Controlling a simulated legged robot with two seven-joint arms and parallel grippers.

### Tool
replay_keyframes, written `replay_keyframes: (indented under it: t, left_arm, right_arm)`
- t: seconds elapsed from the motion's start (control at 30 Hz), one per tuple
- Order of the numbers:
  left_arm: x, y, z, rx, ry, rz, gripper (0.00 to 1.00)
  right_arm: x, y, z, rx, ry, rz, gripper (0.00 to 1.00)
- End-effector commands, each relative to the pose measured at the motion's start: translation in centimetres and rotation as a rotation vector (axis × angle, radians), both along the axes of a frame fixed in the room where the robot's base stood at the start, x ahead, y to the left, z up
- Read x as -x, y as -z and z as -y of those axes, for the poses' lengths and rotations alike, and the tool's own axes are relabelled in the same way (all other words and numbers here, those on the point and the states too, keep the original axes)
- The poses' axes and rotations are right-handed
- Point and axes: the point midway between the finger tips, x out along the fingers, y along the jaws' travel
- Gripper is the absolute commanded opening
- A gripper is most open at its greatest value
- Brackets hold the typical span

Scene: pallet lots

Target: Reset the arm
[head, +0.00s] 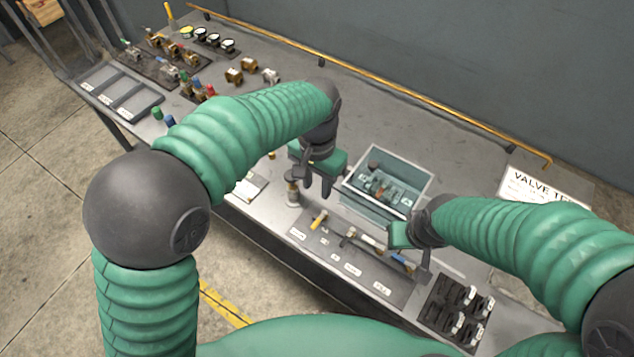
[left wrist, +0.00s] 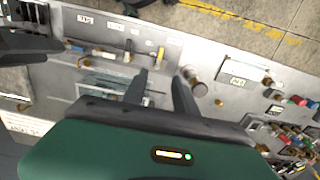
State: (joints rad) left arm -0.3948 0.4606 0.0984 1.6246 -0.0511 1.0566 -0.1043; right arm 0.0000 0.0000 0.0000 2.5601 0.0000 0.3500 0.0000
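My left gripper (head: 318,188) hangs over the workbench (head: 370,120), just left of the grey-walled bin (head: 390,160). Its two fingers also show in the left wrist view (left wrist: 162,85), spread apart with nothing between them. A small brass-and-grey valve fitting (head: 292,192) stands on the bench beside these fingers; it also shows in the left wrist view (left wrist: 195,85), apart from them. My right gripper (head: 424,262) is low over the bench's front, near a blue-handled part (head: 403,260). Its fingers are too hidden to tell their opening.
The bin holds several fittings. A labelled panel (head: 345,262) with tools lies along the front edge, with a black rack (head: 455,310) to its right. Valves, gauges (head: 213,40) and trays (head: 120,95) fill the far left. A yellow rail (head: 400,92) runs along the back.

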Motion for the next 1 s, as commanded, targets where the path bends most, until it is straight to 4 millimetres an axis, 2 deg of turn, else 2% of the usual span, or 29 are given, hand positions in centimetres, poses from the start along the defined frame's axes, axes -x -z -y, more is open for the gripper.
replay_keyframes:
  t: [0.37,0.47,0.57,0.63,0.7,0.8,0.9,1.0]
  left_arm:
    - [0.0,0.0,0.0,0.000,0.000,0.000,0.34]
    - [0.1,0.2,-1.1,0.003,-0.026,0.009,0.34]
    - [1.0,1.2,-5.4,0.014,-0.128,0.041,0.34]
    - [2.5,2.3,-9.5,0.029,-0.234,0.080,0.34]
    - [4.7,3.4,-13.6,0.043,-0.350,0.124,0.34]
    - [8.2,4.9,-17.8,0.059,-0.490,0.175,0.34]
    - [10.7,5.8,-20.0,0.067,-0.579,0.212,0.34]
    - [11.7,6.3,-20.7,0.071,-0.612,0.224,0.34]
  right_arm:
    - [0.0,0.0,0.0,0.000,0.000,0.000,0.34]
    - [0.0,0.0,0.0,0.000,0.000,0.000,0.34]
    - [0.0,0.0,0.0,0.000,0.000,0.000,0.34]
    - [0.0,0.0,0.0,0.000,0.000,0.000,0.34]
    - [0.0,0.0,0.0,0.000,0.000,0.000,0.34]
    - [0.0,0.0,0.0,0.000,0.000,0.000,0.34]
    - [0.0,0.0,0.0,0.000,0.000,0.000,0.34]
    - [0.0,0.0,0.0,0.000,0.000,0.000,0.34]
